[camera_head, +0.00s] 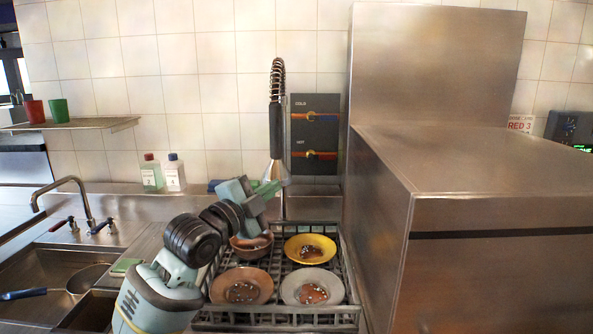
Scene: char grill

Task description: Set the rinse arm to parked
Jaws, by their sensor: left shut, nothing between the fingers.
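The rinse arm (276,115) hangs in front of the tiled wall, with a dark coil at its top, a black grip and a pale metal spray head at its lower end. My left gripper (272,187) is at the spray head, with its fingers shut and empty. It overlaps the lower part of the head in the picture; I cannot tell whether they touch. A dark panel (315,133) marked COLD and HOT, with two coloured levers, is just right of the rinse arm. My right gripper is out of view.
Below my left gripper is a dark dish rack (277,319) with soiled plates and a bowl. A large steel machine (480,175) blocks the right side. Two bottles (152,172) stand on the back ledge. A sink (50,262) with a faucet and a pan is at left.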

